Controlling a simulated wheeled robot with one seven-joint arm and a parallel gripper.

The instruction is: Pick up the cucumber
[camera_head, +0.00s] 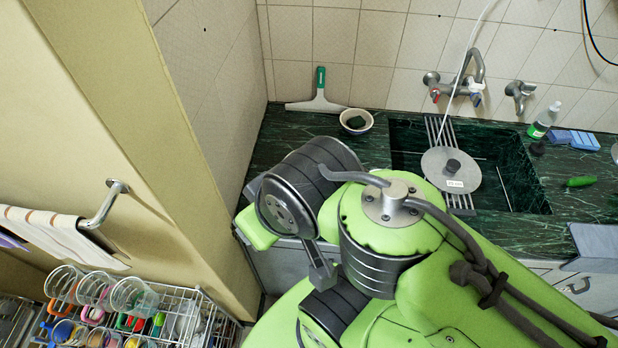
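The cucumber (580,181) is a small dark green, elongated thing lying on the dark green marble counter (520,238), to the right of the sink. Nothing is touching it that I can see. My green and black arm fills the lower middle of the view, to the left of and below the cucumber. I cannot make out my gripper's fingers in this view.
The sink (520,180) has a rack and a round grey lid (451,170) over it. A bottle (544,121), blue sponges (572,140) and a grey panel (596,243) are near the cucumber. A bowl (356,121) stands left. A wire dish rack (175,310) is at lower left.

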